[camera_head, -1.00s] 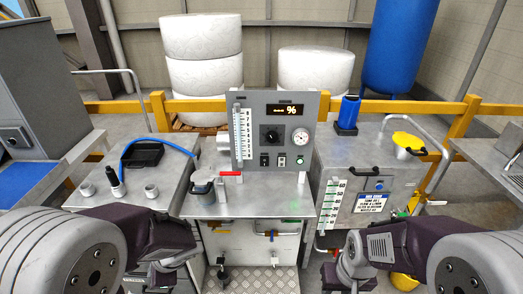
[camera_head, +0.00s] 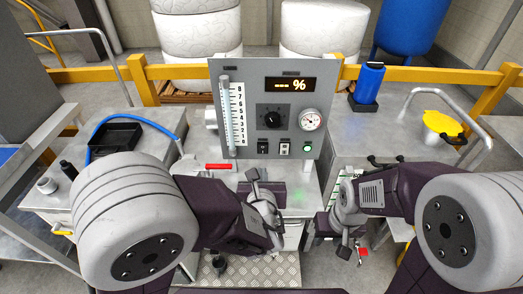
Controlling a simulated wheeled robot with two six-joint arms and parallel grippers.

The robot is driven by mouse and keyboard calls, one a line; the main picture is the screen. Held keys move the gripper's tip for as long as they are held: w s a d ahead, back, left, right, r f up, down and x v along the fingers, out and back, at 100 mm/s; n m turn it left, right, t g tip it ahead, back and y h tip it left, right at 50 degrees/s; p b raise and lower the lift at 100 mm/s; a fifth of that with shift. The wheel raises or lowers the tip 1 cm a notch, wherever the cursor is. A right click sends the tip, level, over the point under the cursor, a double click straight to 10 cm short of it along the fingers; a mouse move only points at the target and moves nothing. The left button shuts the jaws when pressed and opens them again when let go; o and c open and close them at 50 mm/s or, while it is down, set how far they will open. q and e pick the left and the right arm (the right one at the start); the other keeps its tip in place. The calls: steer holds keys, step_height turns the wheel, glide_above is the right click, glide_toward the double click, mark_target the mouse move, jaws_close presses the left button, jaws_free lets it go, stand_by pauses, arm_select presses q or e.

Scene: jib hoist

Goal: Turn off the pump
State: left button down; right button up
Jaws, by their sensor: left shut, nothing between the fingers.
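The grey control panel (camera_head: 237,74) stands upright behind the steel bench. It carries a display (camera_head: 290,85) reading dashes and "%", a black rotary knob (camera_head: 272,117), a round gauge (camera_head: 310,120), a dark switch (camera_head: 263,147), a lighter switch (camera_head: 284,148) and a lit green button or lamp (camera_head: 307,148). Labels are too small to read, so I cannot tell which one is the pump's. My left gripper (camera_head: 254,176) is shut and empty, in front of and below the dark switch, apart from it. My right gripper (camera_head: 347,250) hangs low at the right; its jaws are unclear.
A red-handled lever (camera_head: 218,166) lies left of my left gripper. A black tray (camera_head: 115,138) with a blue hose is on the left bench. A blue container (camera_head: 368,84) and a yellow lid (camera_head: 443,124) stand on the right tank. A yellow rail (camera_head: 420,74) runs behind.

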arm_select(q)
glide_toward(261, 146)
step_height(261, 146, down, 3)
steer(key=w, duration=0.5)
steer(key=shift+d+p, duration=0.1)
steer(key=shift+p, duration=0.25)
steer(key=shift+w, duration=0.5)
arm_select(e)
steer(key=shift+w+r, duration=0.2)
steer(key=shift+r, duration=0.15)
arm_select(q)
steer(key=shift+r+p, duration=0.15)
steer(key=shift+p, duration=0.15)
steer(key=shift+w+r+g+p, duration=0.4)
steer(key=shift+r+p, duration=0.1)
steer(key=shift+p, duration=0.45)
steer(key=shift+s+f+b, duration=0.1)
steer(key=shift+f+b, duration=0.45)
arm_select(e)
steer(key=shift+r, duration=0.65)
arm_select(q)
steer(key=shift+r, duration=0.1)
